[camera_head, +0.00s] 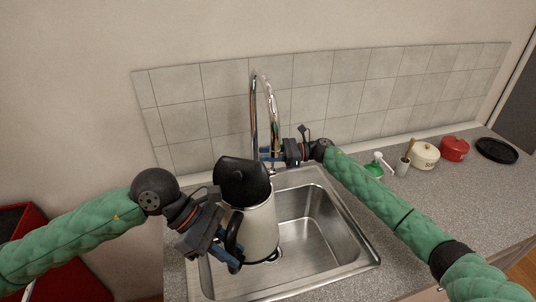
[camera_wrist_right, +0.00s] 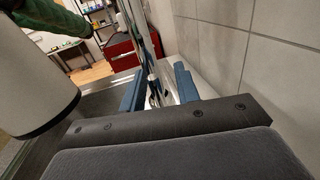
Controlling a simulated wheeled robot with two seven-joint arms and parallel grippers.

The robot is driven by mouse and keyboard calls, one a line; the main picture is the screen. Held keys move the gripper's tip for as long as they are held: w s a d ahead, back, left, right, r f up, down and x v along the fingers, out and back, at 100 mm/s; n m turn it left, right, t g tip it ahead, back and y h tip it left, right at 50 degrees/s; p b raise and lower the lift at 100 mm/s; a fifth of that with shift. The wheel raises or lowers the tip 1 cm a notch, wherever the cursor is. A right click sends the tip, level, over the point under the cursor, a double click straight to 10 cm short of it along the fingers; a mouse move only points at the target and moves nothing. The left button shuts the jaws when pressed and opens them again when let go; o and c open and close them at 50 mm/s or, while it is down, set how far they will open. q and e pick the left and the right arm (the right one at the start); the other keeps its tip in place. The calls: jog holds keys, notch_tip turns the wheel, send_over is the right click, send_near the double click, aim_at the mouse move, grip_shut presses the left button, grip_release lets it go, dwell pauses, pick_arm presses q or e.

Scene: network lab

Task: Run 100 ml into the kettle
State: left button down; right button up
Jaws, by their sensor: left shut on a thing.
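The white kettle (camera_head: 262,228) with its black lid (camera_head: 240,178) is upright over the left part of the sink (camera_head: 315,232). The lid looks raised, and the kettle's mouth is hidden. My left gripper (camera_head: 230,258) is shut on the kettle's black handle. The tall chrome tap (camera_head: 254,105) rises behind the kettle. My right gripper (camera_head: 270,154) is at the tap's lower part, its blue fingers apart. In the right wrist view, chrome tap parts (camera_wrist_right: 153,92) show between the fingers (camera_wrist_right: 158,90), and the kettle (camera_wrist_right: 35,85) is at the left. I cannot tell whether water runs.
On the counter at right stand a green-and-white bottle (camera_head: 377,167), a utensil cup (camera_head: 403,166), a cream pot (camera_head: 425,156), a red pot (camera_head: 455,149) and a black pan (camera_head: 497,150). The tiled wall (camera_head: 335,85) is close behind the tap. The front right counter is free.

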grip_shut()
jog(key=shift+s, duration=0.1)
jog(key=shift+s+d+f+n+y, duration=0.15)
jog(key=shift+s+n, duration=0.35)
jog(key=shift+n, duration=0.35)
jog(key=shift+s+d+n+y, duration=0.2)
jog(key=shift+s+n, duration=0.35)
jog(key=shift+n, duration=0.25)
jog(key=shift+s+d+f+n+y, duration=0.15)
jog(key=shift+s+n, duration=0.35)
jog(key=shift+n, duration=0.35)
grip_release()
jog(key=shift+d, duration=0.1)
jog(key=w+d+f, duration=0.1)
jog(key=d, duration=1)
jog(key=shift+w+d, duration=0.35)
